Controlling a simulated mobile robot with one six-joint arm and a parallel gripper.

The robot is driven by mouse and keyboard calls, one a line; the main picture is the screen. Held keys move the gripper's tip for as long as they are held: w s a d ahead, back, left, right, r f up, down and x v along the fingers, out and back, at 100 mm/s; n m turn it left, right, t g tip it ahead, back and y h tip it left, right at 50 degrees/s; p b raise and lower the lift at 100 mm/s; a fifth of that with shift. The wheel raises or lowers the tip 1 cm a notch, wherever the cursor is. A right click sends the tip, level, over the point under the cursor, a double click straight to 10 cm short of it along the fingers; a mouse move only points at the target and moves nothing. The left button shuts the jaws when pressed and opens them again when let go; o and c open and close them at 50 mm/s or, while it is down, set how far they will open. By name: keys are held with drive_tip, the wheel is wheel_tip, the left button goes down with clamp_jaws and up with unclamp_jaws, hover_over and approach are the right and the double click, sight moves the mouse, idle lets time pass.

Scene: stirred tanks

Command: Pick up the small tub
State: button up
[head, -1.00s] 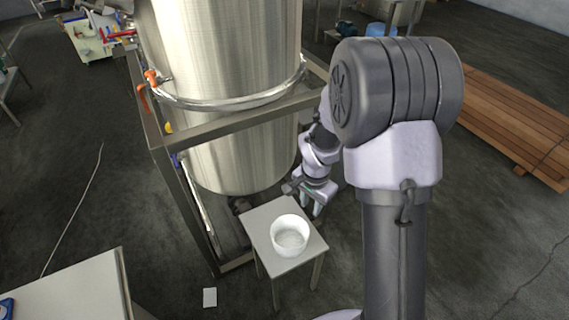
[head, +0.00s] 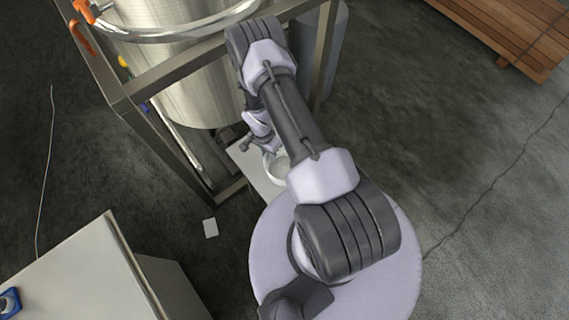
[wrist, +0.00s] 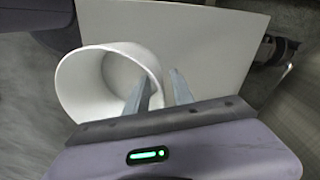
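The small tub is a white, round, open-topped container (head: 279,170) on a small white table. My arm partly covers it in the head view. In the wrist view the tub (wrist: 74,88) lies at the left, its mouth facing the camera. My gripper (wrist: 163,92) is open at the tub's right side. One finger overlaps the tub's opening and the other is just outside its right edge, with the tub's wall between them. I cannot tell whether either finger touches the wall. In the head view the fingertips are hidden behind my arm.
The small table (head: 245,164) has bare top beside the tub. A large steel tank (head: 190,85) in a metal frame (head: 180,68) stands close behind. A pale cabinet (head: 75,275) is at lower left, a wooden pallet (head: 510,30) at upper right. The floor on the right is clear.

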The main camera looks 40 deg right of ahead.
sight(277, 172)
drive_tip(key=f+b, duration=0.1)
drive_tip(key=f, duration=0.3)
drive_tip(key=shift+s+d+f+b, duration=0.2)
drive_tip(key=shift+b, duration=0.15)
drive_tip(key=shift+r, duration=0.15)
drive_tip(key=shift+c, duration=0.4)
clamp_jaws()
